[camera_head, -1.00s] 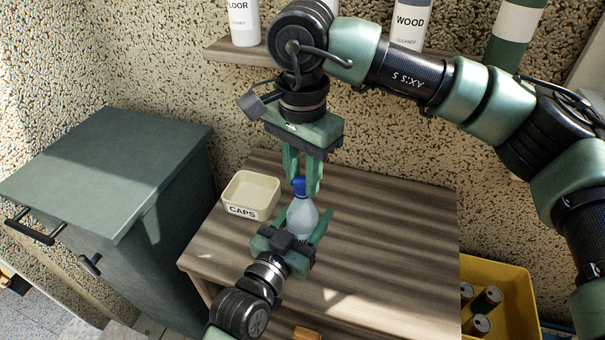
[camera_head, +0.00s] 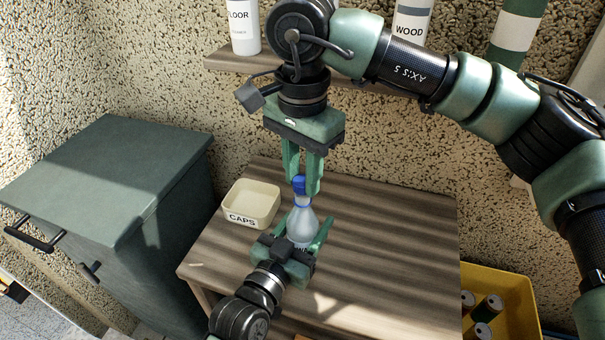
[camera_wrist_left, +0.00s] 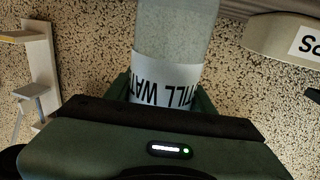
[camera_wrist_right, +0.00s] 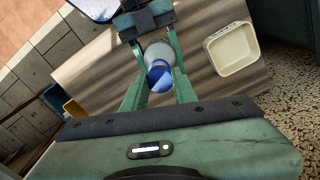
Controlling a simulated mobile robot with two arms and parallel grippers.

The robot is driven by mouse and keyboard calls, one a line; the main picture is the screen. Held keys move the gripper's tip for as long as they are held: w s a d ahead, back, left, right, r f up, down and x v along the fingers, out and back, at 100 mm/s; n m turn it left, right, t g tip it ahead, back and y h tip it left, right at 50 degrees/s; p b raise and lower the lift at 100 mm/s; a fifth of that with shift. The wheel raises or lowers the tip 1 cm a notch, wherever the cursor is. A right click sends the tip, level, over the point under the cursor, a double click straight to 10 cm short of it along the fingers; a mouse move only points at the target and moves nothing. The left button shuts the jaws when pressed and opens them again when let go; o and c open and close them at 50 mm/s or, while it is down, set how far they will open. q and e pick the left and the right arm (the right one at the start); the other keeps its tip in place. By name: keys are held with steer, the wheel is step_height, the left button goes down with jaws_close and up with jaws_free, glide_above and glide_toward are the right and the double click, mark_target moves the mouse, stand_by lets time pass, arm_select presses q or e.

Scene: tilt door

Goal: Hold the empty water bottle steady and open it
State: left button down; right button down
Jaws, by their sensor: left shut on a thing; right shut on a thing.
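The clear water bottle (camera_head: 301,226) stands upright above the wooden table, its lower part hidden behind my left gripper (camera_head: 298,236). My left gripper is shut around the bottle's lower body. Its printed label (camera_wrist_left: 165,85) shows upside down in the left wrist view. My right gripper (camera_head: 303,188) points down from above and is shut on the blue cap (camera_head: 299,184). The cap is over the bottle's neck, above a thin blue ring. I cannot tell whether cap and neck still touch. The right wrist view shows the cap (camera_wrist_right: 160,79) between both fingers.
A cream tray labelled CAPS (camera_head: 251,204) sits on the wooden table (camera_head: 390,240), left of the bottle, and looks empty. A dark green cabinet (camera_head: 110,180) stands left. A yellow bin (camera_head: 510,290) with cans is at lower right. A shelf with bottles (camera_head: 243,25) is behind.

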mark_target(303, 181)
steer(key=shift+r, duration=2)
arm_select(q)
steer(key=shift+c, duration=2.3)
jaws_free()
